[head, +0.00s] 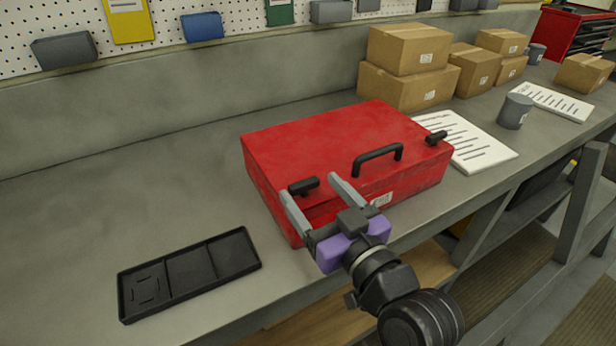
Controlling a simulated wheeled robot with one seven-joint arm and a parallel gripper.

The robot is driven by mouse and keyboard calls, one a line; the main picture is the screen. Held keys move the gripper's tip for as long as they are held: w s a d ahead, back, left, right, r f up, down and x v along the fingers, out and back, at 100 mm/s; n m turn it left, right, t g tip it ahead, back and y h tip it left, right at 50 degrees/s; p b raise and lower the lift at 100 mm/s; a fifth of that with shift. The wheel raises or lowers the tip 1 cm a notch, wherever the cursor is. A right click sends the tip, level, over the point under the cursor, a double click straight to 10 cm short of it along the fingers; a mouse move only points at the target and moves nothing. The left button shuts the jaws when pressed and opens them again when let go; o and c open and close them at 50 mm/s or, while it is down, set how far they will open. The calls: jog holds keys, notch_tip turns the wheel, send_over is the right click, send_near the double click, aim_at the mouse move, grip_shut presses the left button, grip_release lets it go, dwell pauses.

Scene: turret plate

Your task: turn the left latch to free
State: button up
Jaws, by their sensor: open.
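A red toolbox (310,140) sits on the grey workbench, with a black handle (378,157) toward its front. Its left latch (304,186) is a short black bar near the front left corner, lying roughly sideways. The right latch (436,137) is a similar black bar near the front right corner. My gripper (312,187) is open. Its two grey fingers reach toward the left latch, one on each side in the picture. I cannot tell whether they touch it. The purple gripper body hides part of the box's front left.
A black divided tray (188,279) lies left of the box on the workbench (90,225). Papers (468,143), a grey cup (514,111) and several cardboard boxes (410,48) stand to the right and behind. The bench behind the tray is clear.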

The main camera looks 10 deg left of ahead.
aim_at(303, 183)
jog(key=shift+x, duration=1.8)
jog(key=shift+s, duration=0.1)
jog(key=shift+a, duration=0.1)
jog(key=c, duration=1.4)
